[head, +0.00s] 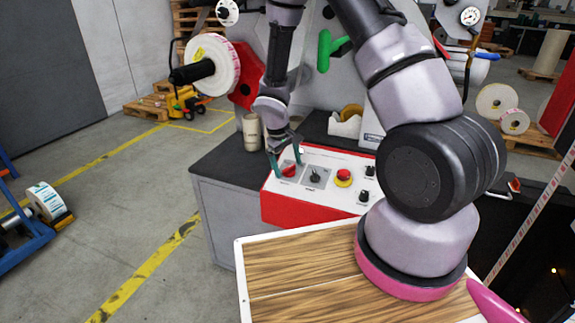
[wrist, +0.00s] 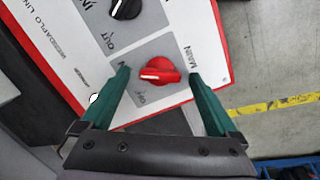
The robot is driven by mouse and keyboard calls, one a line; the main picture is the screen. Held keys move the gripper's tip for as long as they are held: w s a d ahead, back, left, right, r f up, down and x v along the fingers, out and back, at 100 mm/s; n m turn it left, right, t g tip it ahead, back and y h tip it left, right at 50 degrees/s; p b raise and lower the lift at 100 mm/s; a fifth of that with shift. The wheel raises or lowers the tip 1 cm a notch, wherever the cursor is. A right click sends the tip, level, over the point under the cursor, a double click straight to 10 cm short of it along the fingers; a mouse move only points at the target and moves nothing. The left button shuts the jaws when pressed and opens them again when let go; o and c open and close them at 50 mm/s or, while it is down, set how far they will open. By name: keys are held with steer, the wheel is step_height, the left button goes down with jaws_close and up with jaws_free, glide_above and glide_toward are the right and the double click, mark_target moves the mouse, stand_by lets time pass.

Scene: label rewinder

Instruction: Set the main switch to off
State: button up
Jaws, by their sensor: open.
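The main switch is a red rotary knob (wrist: 160,72) on a grey plate marked MAIN. In the wrist view its white pointer mark faces left, between a lettered mark partly hidden by the left finger and small lettering below left of the knob. I cannot tell surely which position it is in. In the head view the switch (head: 289,171) is at the left end of the control panel (head: 325,200). My gripper (wrist: 159,82) is open, its green fingers on either side of the knob with gaps visible. It also shows over the switch in the head view (head: 285,158).
A black rotary knob (wrist: 126,7) with an OUT label is beside the main switch. A red emergency button (head: 344,175) and small black knobs (head: 364,196) are farther right on the panel. A wooden-topped table (head: 300,275) stands in front.

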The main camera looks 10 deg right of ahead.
steer(key=c, duration=1.4)
steer(key=shift+n, duration=0.4)
steer(key=n, duration=0.4)
steer(key=shift+s+a+n, duration=0.1)
steer(key=shift+n, duration=0.3)
steer(key=n+t+h, duration=0.1)
steer(key=n, duration=0.5)
steer(key=shift+n, duration=0.3)
steer(key=o, duration=1.4)
